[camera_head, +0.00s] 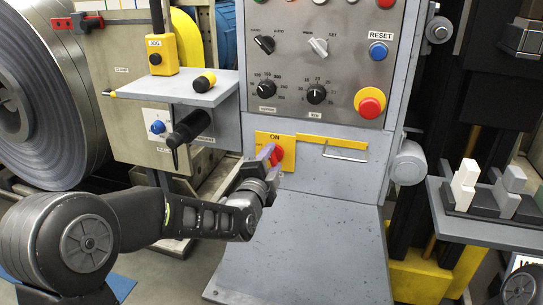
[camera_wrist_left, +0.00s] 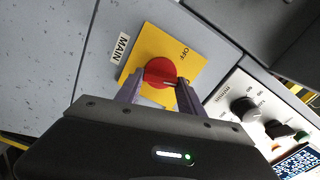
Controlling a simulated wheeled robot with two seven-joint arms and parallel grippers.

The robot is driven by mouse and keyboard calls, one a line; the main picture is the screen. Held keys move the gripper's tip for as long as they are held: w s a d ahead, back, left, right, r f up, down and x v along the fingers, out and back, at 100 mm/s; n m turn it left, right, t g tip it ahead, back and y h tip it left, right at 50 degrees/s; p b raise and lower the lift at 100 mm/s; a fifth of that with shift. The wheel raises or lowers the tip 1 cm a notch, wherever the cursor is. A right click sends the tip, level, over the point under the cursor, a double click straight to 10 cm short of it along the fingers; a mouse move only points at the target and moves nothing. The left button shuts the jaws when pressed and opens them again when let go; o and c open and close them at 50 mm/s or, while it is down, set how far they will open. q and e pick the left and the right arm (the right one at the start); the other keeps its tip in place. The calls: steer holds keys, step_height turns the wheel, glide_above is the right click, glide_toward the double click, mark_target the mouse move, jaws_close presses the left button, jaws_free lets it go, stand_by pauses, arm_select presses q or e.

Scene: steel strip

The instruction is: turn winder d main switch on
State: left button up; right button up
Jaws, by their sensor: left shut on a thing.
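The main switch is a red rotary knob (camera_head: 277,155) on a yellow plate (camera_head: 289,160), low on the grey cabinet front. "ON" is printed on the plate above the knob. In the left wrist view the red knob (camera_wrist_left: 158,71) sits on the yellow plate (camera_wrist_left: 192,66), with "OFF" at its upper right and a "MAIN" label (camera_wrist_left: 121,47) beside it. My left gripper (camera_head: 268,153) is shut on the knob, with a finger on either side, also in the left wrist view (camera_wrist_left: 160,88). The knob's exact angle is hard to tell. My right gripper is not in view.
Above is a panel with a red mushroom button (camera_head: 369,104), a blue reset button (camera_head: 377,51) and several dials. A metal handle (camera_head: 346,152) is right of the switch. A dark lever (camera_head: 188,129) and grey shelf (camera_head: 213,90) stand close to the left.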

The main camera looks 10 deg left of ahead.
arm_select(q)
steer(key=shift+m+p, duration=0.5)
steer(key=shift+m, duration=1.2)
steer(key=shift+f, duration=0.1)
steer(key=o, duration=1.4)
steer(key=shift+c, duration=0.2)
steer(key=shift+s, duration=0.15)
steer(key=s+p, duration=0.1)
steer(key=s, duration=0.6)
steer(key=shift+s+a, duration=0.2)
steer(key=shift+s, duration=0.1)
